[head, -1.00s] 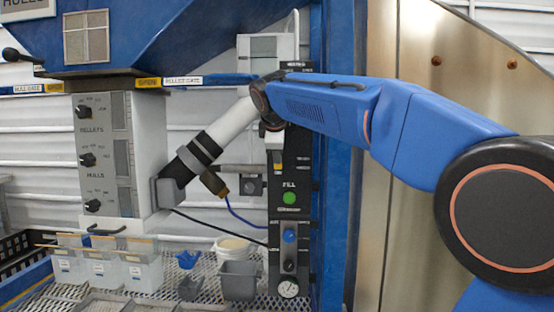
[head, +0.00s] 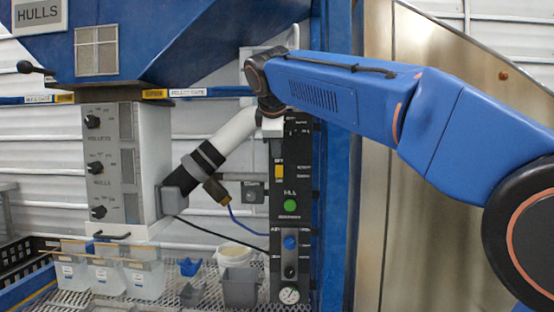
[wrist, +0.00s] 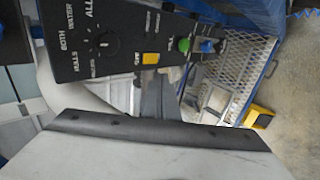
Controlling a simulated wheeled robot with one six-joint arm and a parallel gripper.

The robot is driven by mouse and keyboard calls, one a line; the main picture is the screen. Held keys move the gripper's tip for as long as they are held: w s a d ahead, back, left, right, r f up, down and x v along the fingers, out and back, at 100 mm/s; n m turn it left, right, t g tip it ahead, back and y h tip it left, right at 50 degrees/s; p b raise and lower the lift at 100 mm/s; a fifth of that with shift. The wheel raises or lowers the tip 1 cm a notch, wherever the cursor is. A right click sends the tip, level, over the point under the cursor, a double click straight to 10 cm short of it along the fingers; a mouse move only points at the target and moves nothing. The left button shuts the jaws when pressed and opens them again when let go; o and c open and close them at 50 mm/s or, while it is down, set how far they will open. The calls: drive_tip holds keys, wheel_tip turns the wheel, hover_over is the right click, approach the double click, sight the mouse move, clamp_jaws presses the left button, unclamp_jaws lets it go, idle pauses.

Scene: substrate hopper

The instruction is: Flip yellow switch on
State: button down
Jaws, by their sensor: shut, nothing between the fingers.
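The yellow switch (head: 279,171) sits on the black control panel (head: 289,150), above the green button, in the head view. In the wrist view the yellow switch (wrist: 151,58) lies near the middle, between a black selector knob and the green button. Its on or off position is too small to tell. My gripper (wrist: 154,98) shows as grey fingers, shut and empty, below the switch in the wrist picture. No contact with the switch is visible.
A green button (head: 290,206) and blue knob (head: 290,242) sit lower on the panel. A black selector knob (wrist: 103,43) is close by. A grey-white pipe (head: 228,138) runs left of the panel. Tubs and a grey bin (head: 240,287) stand on the mesh below.

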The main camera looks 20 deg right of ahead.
drive_tip(key=shift+v, duration=1.2)
drive_tip(key=shift+f, duration=0.1)
drive_tip(key=shift+s+f, duration=0.2)
drive_tip(key=shift+f, duration=0.5)
drive_tip(key=shift+w, duration=0.1)
approach(279, 176)
wheel_tip(279, 176, down, 4)
drive_tip(key=w, duration=0.1)
drive_tip(key=w+d, duration=0.1)
drive_tip(key=shift+w+r, duration=0.15)
drive_tip(key=shift+w, duration=0.15)
drive_tip(key=shift+w+d, duration=0.15)
drive_tip(key=shift+w, duration=0.5)
